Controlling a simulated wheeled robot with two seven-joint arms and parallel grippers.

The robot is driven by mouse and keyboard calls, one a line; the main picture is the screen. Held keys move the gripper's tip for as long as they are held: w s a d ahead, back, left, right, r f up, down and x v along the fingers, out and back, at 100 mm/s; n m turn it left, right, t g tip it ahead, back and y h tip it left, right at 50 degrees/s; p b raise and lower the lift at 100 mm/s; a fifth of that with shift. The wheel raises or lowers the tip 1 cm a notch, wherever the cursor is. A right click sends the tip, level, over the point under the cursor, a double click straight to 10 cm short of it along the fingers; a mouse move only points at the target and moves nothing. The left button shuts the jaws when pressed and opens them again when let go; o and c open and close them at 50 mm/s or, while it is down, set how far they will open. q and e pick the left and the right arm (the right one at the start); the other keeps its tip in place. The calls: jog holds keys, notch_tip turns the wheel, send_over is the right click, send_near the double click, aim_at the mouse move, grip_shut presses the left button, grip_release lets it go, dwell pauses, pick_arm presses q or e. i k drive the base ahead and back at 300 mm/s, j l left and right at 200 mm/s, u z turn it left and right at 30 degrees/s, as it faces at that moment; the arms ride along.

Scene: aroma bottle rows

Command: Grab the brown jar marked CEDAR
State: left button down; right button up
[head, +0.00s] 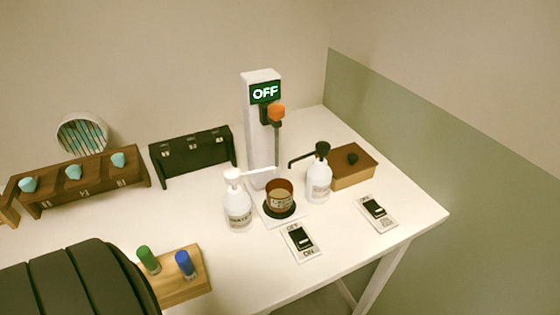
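A small brown jar (280,195) with a pale label stands upright on a dark round plate under the white dispenser-like tower (259,120). The label is too small to read, so I cannot tell whether it says CEDAR. The jar has an open top with a reddish-brown rim. No other brown jar shows. Neither of my grippers is in the head view.
White pump bottles stand left (237,207) and right (319,182) of the jar. The tower shows OFF. Switch panels (300,242) (376,212) lie in front. Also on the table are a wooden box (353,170), racks (85,184) (192,155) and a block (182,290) with green and blue vials.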

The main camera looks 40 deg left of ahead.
aim_at(279, 191)
jog(key=j+u, duration=0.15)
jog(key=u, duration=1.1)
